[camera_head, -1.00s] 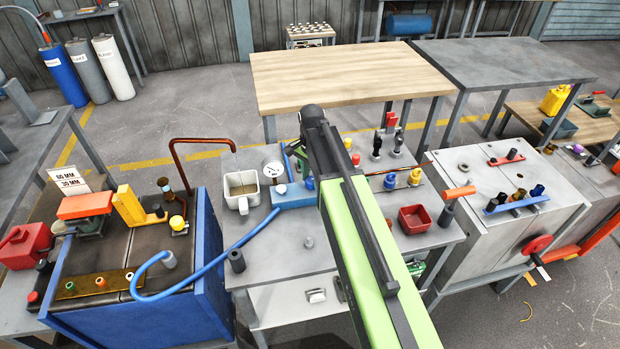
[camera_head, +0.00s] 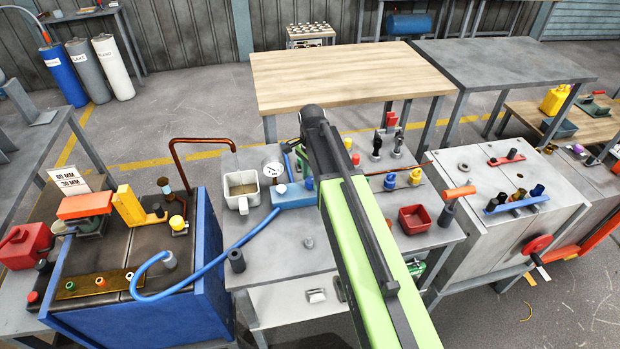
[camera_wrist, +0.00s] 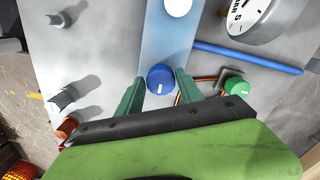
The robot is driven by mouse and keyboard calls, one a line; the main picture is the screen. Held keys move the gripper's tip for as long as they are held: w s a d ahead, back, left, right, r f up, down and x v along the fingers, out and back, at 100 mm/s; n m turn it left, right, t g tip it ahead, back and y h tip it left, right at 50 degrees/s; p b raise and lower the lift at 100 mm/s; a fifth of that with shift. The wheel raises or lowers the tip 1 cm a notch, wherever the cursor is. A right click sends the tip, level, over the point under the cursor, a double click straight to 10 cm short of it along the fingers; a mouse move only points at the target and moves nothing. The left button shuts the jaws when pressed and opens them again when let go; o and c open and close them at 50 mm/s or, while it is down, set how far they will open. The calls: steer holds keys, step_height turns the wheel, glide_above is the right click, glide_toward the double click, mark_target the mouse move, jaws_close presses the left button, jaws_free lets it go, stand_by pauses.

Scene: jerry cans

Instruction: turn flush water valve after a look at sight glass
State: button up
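In the wrist view a round blue knob (camera_wrist: 160,79) with a white mark sits on a blue block (camera_wrist: 168,30); I take it for the flush water valve. My gripper (camera_wrist: 160,76) has its two green fingers on either side of the knob, seemingly with narrow gaps. In the head view the blue knob (camera_head: 309,183) shows beside my arm, which hides most of the gripper. A small clear tube (camera_head: 167,187) with a brown cap stands on the blue cabinet at left, perhaps the sight glass. A copper pipe (camera_head: 200,140) arches over a pale jug (camera_head: 241,187).
A white knob (camera_wrist: 178,6) is on the same block, and a green knob (camera_wrist: 235,87) lies right of my fingers. A dial gauge (camera_head: 273,168) and a blue hose (camera_head: 215,258) are nearby. A red tray (camera_head: 414,219) is right of my arm.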

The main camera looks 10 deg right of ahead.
mark_target(312, 179)
steer(key=shift+o, duration=1.2)
step_height(312, 179, up, 18)
steer(key=p, duration=1.7)
steer(key=shift+f, duration=0.25)
